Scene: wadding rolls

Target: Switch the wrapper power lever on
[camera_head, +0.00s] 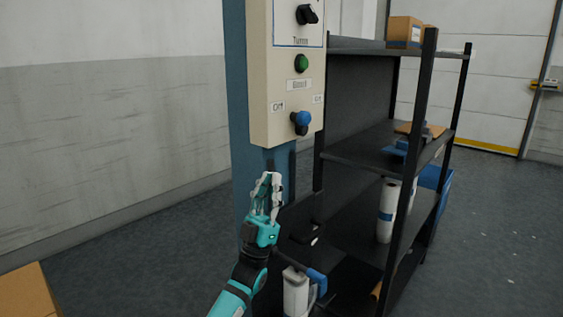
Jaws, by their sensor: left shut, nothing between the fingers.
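The wrapper control panel (262,97) is a beige box on a blue post in the head view. Near its bottom is a lever with a blue knob (302,118), set between a label at its left that seems to read "Off" and a smaller label at its right. A green button (301,63) and a black rotary knob (307,14) sit above it. My left gripper (270,177) is shut and empty, pointing up. It is below the panel and left of the lever, apart from the lever in the picture. My right gripper is not in view.
A dark shelf rack (371,147) stands right of the panel, with a cardboard box (404,31) on top and a white roll (389,210) lower down. Another cardboard box (28,292) is at the bottom left. Open floor (130,270) lies left of the post.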

